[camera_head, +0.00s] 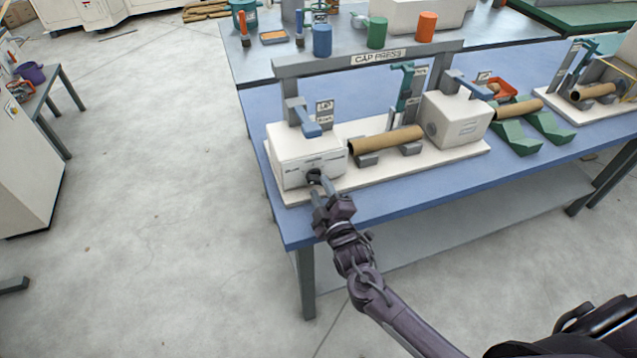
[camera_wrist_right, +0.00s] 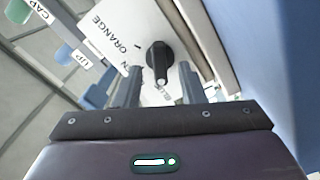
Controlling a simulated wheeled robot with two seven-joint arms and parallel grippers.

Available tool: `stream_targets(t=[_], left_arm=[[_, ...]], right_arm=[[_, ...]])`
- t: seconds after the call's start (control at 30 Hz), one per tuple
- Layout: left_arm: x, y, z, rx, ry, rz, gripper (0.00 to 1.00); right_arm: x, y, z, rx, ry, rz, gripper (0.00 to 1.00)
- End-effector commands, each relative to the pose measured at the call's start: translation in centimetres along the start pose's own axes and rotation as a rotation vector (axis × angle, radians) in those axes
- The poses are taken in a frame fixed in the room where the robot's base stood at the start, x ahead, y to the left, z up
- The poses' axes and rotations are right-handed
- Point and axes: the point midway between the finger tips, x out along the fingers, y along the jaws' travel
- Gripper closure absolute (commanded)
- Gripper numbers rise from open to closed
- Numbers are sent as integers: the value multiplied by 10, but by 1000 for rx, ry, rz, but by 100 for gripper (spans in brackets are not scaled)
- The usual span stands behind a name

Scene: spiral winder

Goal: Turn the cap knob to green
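The cap knob is a dark round knob (camera_wrist_right: 159,56) with a pointer, on the front face of the white left housing (camera_head: 293,165) of the cap press. In the head view the knob (camera_head: 314,177) is small and partly hidden by my right gripper. My right gripper (camera_head: 323,190) reaches up to it from the front. In the right wrist view the two fingers (camera_wrist_right: 158,84) stand apart, one on each side below the knob, with nothing between them but the pointer's end. Lettering by the knob reads "ORANGE"; other words are cut off. My left gripper is not in view.
A brown tube (camera_head: 387,139) lies on grey supports between the two white housings. A blue lever (camera_head: 306,124) stands on the left housing. Blue (camera_head: 322,41), green (camera_head: 377,32) and orange (camera_head: 426,27) caps stand behind. The blue table's (camera_head: 420,184) front edge is close to my arm.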

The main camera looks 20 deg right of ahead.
Motion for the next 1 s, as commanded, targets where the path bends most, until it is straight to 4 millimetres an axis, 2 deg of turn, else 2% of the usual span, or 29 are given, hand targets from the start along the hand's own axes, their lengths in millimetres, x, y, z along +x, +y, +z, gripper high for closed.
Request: stream_targets(t=[0.1, 0.2, 0.5, 0.77, 0.8, 1.0], left_arm=[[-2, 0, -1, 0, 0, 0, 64], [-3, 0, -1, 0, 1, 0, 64], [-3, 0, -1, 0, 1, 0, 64], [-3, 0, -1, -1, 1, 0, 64], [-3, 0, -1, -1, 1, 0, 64], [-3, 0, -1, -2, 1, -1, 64]], right_arm=[[16, 1, 0, 1, 0, 1, 64], [22, 0, 0, 2, -1, 0, 64], [24, 0, 0, 2, -1, -1, 64], [24, 0, 0, 2, -1, -1, 98], [24, 0, 0, 2, -1, -1, 100], [24, 0, 0, 8, -1, -2, 100]])
